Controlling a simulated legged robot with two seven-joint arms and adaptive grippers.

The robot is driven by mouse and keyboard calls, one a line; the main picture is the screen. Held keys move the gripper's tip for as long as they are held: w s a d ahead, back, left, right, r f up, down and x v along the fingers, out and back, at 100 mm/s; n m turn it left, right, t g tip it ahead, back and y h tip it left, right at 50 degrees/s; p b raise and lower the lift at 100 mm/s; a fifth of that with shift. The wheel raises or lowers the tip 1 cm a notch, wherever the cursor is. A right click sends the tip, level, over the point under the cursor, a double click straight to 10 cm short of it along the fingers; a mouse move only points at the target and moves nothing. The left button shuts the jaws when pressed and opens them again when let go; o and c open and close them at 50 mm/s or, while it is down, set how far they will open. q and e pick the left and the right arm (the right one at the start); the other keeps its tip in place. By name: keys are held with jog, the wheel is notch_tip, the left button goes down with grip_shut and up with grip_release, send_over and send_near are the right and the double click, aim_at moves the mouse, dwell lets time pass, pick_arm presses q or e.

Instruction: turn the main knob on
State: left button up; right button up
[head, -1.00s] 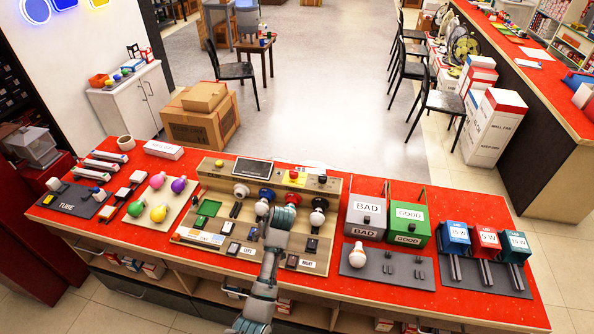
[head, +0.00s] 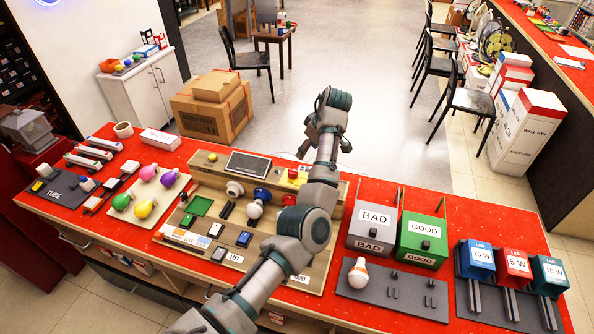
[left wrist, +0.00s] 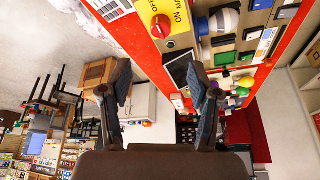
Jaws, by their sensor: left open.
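The main knob (head: 293,174) is a red knob on a yellow plate at the back edge of the wooden test board (head: 207,165). In the left wrist view the knob (left wrist: 160,26) shows near the top middle, with OFF and ON lettering beside it. I cannot tell clearly which mark it points to. My left gripper (head: 325,148) is raised beyond the board's back edge, near the knob and apart from it. In the left wrist view the gripper (left wrist: 158,88) has its two dark fingers spread, with nothing between them. My right gripper is not in view.
My left arm crosses the board and hides its right part. Grey BAD (head: 372,240) and green GOOD (head: 422,242) boxes stand to the right. Coloured bulbs (head: 147,190) lie at the left. Cardboard boxes (head: 212,110) stand on the floor behind, with open floor beside them.

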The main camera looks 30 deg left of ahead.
aim_at(294, 171)
pick_arm(q)
jog(key=x, duration=0.9)
jog(key=b+x, duration=0.1)
jog(key=x, duration=0.3)
jog(key=shift+a+f, duration=0.1)
jog(key=shift+a, duration=0.25)
jog(key=shift+d+f, duration=0.1)
jog(key=shift+f, duration=0.35)
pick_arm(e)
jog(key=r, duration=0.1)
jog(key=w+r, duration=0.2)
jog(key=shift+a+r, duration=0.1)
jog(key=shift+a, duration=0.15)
pick_arm(q)
jog(key=c, duration=1.1)
jog(key=shift+r, duration=0.1)
jog(key=shift+c, duration=0.3)
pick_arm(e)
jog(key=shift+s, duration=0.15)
